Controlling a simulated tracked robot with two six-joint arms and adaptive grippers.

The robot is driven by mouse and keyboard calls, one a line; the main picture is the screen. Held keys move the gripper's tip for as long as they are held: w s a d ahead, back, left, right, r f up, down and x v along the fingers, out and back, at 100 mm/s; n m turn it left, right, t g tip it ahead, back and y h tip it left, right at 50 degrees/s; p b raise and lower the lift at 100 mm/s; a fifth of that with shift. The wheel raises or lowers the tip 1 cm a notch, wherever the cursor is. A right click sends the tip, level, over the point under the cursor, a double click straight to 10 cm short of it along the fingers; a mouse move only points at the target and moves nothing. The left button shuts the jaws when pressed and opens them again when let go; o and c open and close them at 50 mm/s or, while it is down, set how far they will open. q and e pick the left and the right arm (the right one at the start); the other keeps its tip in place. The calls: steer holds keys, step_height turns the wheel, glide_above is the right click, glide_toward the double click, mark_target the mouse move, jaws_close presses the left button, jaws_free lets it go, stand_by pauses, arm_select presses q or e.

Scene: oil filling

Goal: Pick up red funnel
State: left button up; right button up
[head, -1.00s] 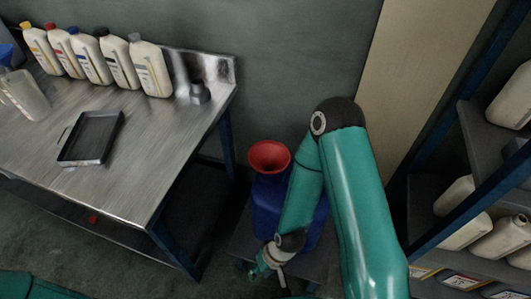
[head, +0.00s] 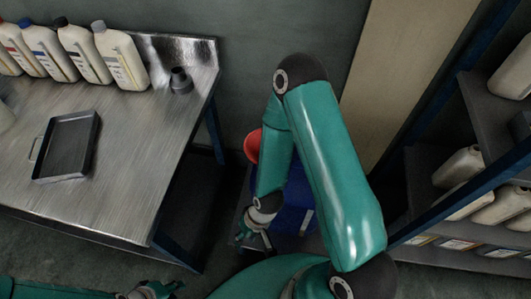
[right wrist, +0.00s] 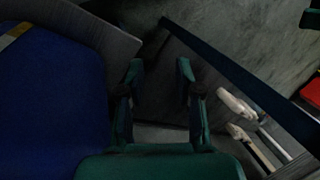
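The red funnel (head: 252,146) is in the head view, to the right of the metal table; my right arm hides much of it. It is at the top of a blue container (head: 297,205), which is also partly behind that arm. My right gripper (head: 243,240) is low, to the left of the container's lower part and well below the funnel. In the right wrist view my right gripper (right wrist: 160,70) has its fingers apart with nothing between them, and the blue container (right wrist: 45,110) fills the left side. My left gripper (head: 150,291) is at the bottom edge, far from the funnel; its fingers are unclear.
The metal table (head: 130,170) at left carries several bottles (head: 121,55), a small grey funnel-like piece (head: 181,80) and a dark tray (head: 67,146). A shelf (head: 470,125) with bottles stands at right. Bare floor (head: 205,245) lies between table and container.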

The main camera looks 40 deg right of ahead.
steer(key=w+r, duration=0.3)
steer(key=w, duration=0.3)
steer(key=t+h+b, duration=0.1)
steer(key=h+b, duration=0.3)
glide_toward(247, 153)
steer(key=f, duration=0.3)
steer(key=shift+w+d+f+m, duration=0.1)
steer(key=shift+w+f+m, duration=0.2)
steer(key=shift+w+f, duration=0.25)
steer(key=shift+f, duration=1.25)
steer(key=shift+w+f, duration=0.15)
steer(key=shift+f, duration=1.2)
jaws_close()
